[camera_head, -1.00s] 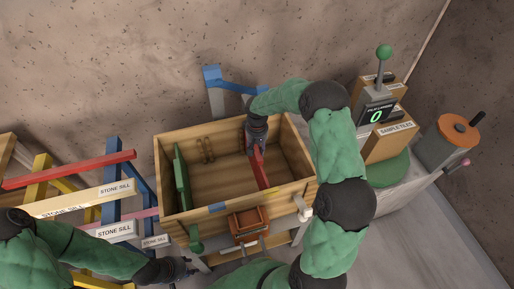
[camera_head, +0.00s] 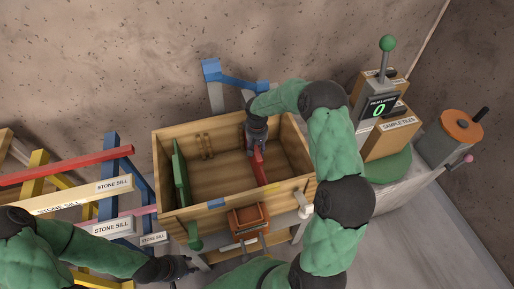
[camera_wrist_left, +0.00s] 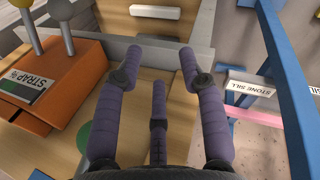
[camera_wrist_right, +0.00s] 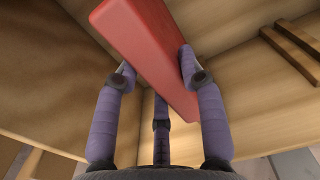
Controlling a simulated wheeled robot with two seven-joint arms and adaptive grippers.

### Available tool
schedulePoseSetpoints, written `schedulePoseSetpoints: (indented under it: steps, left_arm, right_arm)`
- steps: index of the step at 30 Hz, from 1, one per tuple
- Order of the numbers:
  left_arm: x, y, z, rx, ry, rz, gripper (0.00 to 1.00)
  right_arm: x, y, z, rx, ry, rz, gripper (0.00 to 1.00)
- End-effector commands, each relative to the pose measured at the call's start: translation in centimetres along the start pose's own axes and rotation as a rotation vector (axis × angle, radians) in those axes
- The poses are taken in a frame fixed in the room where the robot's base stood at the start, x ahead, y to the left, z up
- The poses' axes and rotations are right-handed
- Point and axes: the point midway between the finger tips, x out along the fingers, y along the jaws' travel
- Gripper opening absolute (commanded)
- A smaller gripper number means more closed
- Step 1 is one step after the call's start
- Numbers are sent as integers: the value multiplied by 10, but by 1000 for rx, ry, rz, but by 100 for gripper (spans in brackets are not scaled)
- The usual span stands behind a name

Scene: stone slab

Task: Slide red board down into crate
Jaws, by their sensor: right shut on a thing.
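The red board (camera_head: 258,166) is inside the wooden crate (camera_head: 186,215), standing on edge in its right half. My right gripper (camera_head: 256,140) reaches down into the crate and is shut on the red board, which also shows between its fingers in the right wrist view (camera_wrist_right: 150,55). I cannot tell whether the board's lower edge touches the crate floor. A green board (camera_head: 181,180) stands upright at the crate's left side. My left gripper (camera_head: 188,268) is empty and open outside the crate's front left, its fingers spread in the left wrist view (camera_wrist_left: 183,62).
A small orange-brown box (camera_head: 248,219) sits at the crate's front. Stone sills (camera_head: 110,228) on blue and yellow racks fill the left. Two wooden cleats (camera_head: 204,146) line the crate's back wall.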

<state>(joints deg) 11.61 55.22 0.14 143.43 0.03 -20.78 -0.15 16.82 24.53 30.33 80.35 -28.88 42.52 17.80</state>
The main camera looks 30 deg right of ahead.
Motion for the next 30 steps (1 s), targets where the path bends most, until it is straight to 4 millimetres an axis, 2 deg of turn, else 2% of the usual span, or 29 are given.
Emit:
schedulePoseSetpoints:
  steps: [14, 15, 17, 26, 30]
  left_arm:
    - [4, -2, 0, 0, 0, 0, 40]
    - [4, -2, 0, 0, 0, 0, 40]
    - [4, -2, 0, 0, 0, 0, 40]
    - [4, -2, 0, 0, 0, 0, 40]
    - [4, -2, 0, 0, 0, 0, 40]
  right_arm:
    - [6, 0, -1, 1, 3, 0, 0]
    - [6, 0, -1, 1, 3, 0, 48]
    - [6, 0, -1, 1, 3, 0, 65]
    - [8, 0, 0, 0, -1, 0, 68]
    - [2, 0, 0, 0, 1, 0, 68]
